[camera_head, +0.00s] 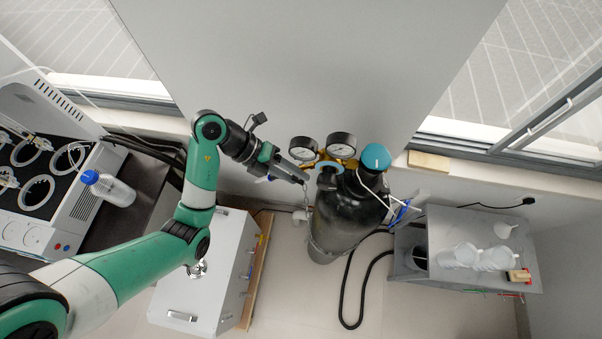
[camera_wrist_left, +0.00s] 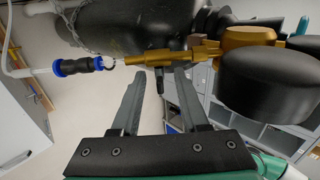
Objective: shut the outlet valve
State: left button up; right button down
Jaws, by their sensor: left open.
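The dark gas cylinder (camera_head: 345,220) stands upright by the wall, with a brass regulator and two round gauges on top, a left gauge (camera_head: 303,148) and a right gauge (camera_head: 341,145). A teal round knob (camera_head: 375,157) sits to their right. My left gripper (camera_head: 305,179) is just left of the regulator. In the left wrist view, my left gripper (camera_wrist_left: 159,77) is open. A brass outlet fitting (camera_wrist_left: 150,57) crosses just beyond its fingertips, and a small black part (camera_wrist_left: 161,86) shows between the fingers; I cannot tell whether it is the outlet valve's handle. No contact is clear.
A blue-ringed black connector (camera_wrist_left: 80,66) lies left of the fitting. A white cabinet (camera_head: 205,275) stands below my left arm. A grey bench (camera_head: 450,225) with white vessels (camera_head: 475,257) is at right. A black hose (camera_head: 347,285) loops on the floor. A blue-capped bottle (camera_head: 110,188) is at left.

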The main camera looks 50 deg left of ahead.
pick_arm(q)
jog(key=shift+c, duration=0.4)
jog(key=shift+a, duration=0.1)
grip_shut()
jog(key=shift+s, duration=0.1)
